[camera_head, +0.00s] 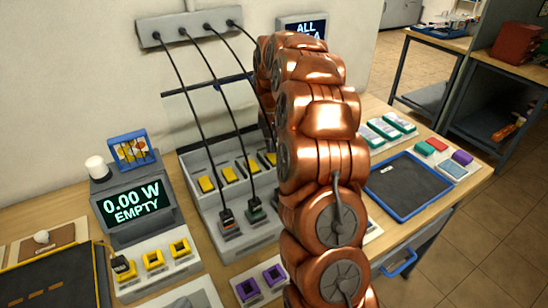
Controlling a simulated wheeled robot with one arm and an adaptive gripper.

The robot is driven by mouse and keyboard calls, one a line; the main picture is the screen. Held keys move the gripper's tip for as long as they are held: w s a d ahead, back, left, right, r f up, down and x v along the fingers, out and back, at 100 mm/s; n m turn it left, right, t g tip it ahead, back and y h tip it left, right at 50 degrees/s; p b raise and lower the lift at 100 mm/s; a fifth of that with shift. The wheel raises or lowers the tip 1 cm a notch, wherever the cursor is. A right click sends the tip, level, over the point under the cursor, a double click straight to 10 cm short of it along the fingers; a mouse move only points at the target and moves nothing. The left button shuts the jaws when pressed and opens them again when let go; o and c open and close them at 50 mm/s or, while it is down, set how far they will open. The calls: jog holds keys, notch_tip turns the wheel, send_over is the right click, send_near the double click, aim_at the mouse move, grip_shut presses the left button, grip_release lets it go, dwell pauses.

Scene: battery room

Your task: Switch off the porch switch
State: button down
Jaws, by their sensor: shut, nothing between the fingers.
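I cannot pick out a switch marked porch; no such label is readable. A grey panel (199,208) on the bench carries a row of yellow pieces, including one at its left (207,184), and I cannot tell whether they are switches. My copper-coloured arm rises across the middle and hides the panel's right side. My gripper is hidden behind the arm.
A display (133,203) reads "0.00 W EMPTY". A wall box (190,26) feeds several cables. A second wall display (304,24) is partly covered by my arm. A blue-rimmed dark tray (428,207), green-marked cards (384,129) and yellow-framed sockets (154,258) occupy the bench.

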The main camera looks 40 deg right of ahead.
jog(key=shift+f+b, duration=0.3)
jog(key=shift+f, duration=0.45)
dwell(0.4)
jog(key=shift+r+p, duration=0.3)
jog(key=shift+r, duration=3.2)
